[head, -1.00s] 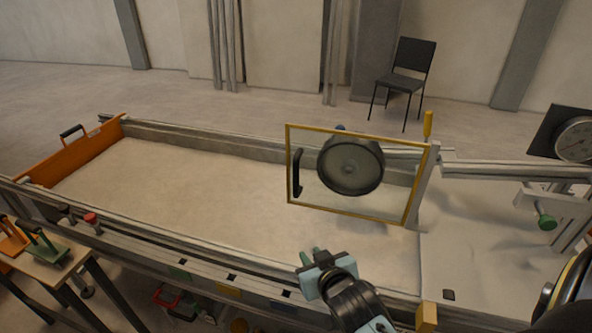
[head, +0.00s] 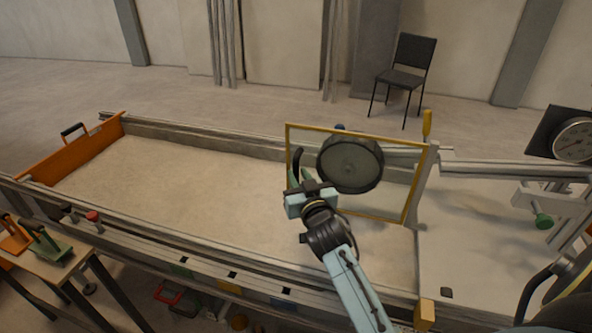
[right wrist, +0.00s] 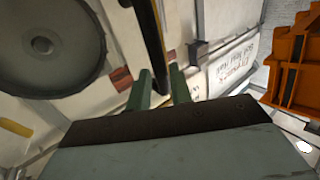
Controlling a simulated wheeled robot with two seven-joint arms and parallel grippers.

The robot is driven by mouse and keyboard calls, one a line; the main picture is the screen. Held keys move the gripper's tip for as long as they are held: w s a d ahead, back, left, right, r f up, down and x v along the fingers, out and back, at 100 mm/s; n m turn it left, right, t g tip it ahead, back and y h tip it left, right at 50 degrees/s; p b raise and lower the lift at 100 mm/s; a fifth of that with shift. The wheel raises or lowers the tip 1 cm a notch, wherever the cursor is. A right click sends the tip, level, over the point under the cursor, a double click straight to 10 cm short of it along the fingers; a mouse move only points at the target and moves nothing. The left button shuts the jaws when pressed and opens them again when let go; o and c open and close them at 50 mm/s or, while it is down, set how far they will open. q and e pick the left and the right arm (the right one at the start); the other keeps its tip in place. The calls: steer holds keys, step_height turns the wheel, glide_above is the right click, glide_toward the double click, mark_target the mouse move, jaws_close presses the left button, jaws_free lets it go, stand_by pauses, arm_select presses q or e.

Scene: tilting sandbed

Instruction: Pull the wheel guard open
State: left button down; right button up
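The wheel guard is a clear panel in a yellow frame (head: 376,216), hinged to a grey post at its right and standing over the sandbed. The dark wheel (head: 350,164) shows behind it and also in the right wrist view (right wrist: 48,45). The guard's black handle (head: 297,158) is near its left edge. My right gripper (head: 300,178) is at the lower part of this handle. In the right wrist view, its green fingers (right wrist: 161,78) are apart, with the black handle bar (right wrist: 148,28) running between them. A gap shows beside the bar. My left gripper is out of view.
The sandbed (head: 190,185) is broad and empty to the left, with an orange end gate (head: 75,152). A dial gauge (head: 573,139) and a green knob (head: 543,221) are at the right. A small table with tools (head: 45,255) stands at the lower left.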

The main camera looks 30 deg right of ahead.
steer(key=shift+x, duration=1.45)
jaws_close()
